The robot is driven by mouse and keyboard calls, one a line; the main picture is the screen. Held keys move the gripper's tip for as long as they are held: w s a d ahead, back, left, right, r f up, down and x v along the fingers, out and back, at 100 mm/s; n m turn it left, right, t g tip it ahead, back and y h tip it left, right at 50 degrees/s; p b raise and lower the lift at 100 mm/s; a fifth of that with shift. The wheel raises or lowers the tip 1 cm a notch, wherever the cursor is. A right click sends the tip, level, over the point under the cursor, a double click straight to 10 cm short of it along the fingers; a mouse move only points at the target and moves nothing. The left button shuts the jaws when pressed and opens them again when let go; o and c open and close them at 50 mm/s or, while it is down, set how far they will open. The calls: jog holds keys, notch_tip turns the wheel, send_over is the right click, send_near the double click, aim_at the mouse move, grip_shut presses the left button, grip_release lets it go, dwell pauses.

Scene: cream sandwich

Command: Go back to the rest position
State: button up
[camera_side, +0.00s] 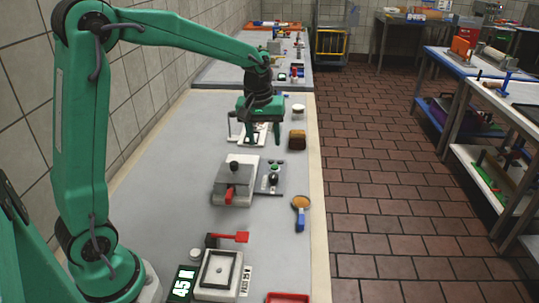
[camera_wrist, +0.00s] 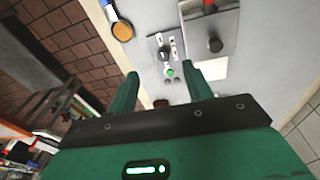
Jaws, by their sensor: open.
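My gripper (camera_side: 263,142) hangs from the green arm over the far part of the grey worktop, pointing down. In the wrist view its two green fingers (camera_wrist: 160,80) are spread apart with nothing between them that they hold. A white board or tray (camera_side: 238,131) lies behind and below the gripper, partly hidden by it. A brown block, perhaps bread (camera_side: 297,138), sits to the right of the fingers, apart from them.
A white cup (camera_side: 299,111) stands farther back. A tiled wall (camera_side: 150,110) bounds the left.

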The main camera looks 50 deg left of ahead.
jog(key=s+d+r+m+t, duration=0.1)
jog(key=s+d+r+m, duration=0.1)
jog(key=s, duration=0.5)
jog(key=s+d+r+m+t, duration=0.1)
jog(key=s+d+m, duration=0.1)
jog(key=s, duration=0.5)
jog(key=s+d+r+m+t, duration=0.2)
jog(key=s+m, duration=0.2)
jog(key=s, duration=0.4)
jog(key=shift+r, duration=0.35)
jog(key=shift+s, duration=0.1)
